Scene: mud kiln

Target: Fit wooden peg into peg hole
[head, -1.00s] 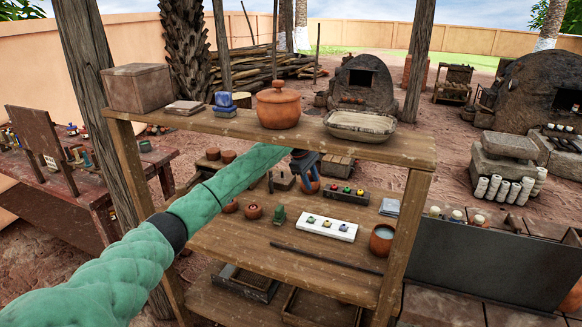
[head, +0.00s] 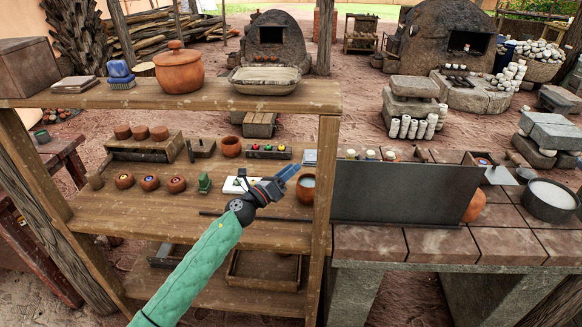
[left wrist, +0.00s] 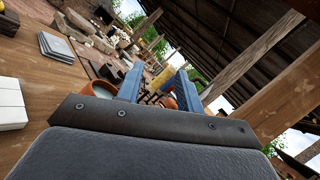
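A small brown cylinder (head: 96,181), possibly the wooden peg, stands on the left of the middle shelf. My left gripper (head: 288,172) is over the right part of the shelf, near a terracotta cup, well right of the cylinder. In the left wrist view its blue fingers (left wrist: 159,78) are apart with nothing held. My right gripper is not in view.
The terracotta cup (head: 306,190) of pale liquid is close to the gripper. The upper shelf (head: 200,97) overhangs the back. A dark panel (head: 400,193) stands at right.

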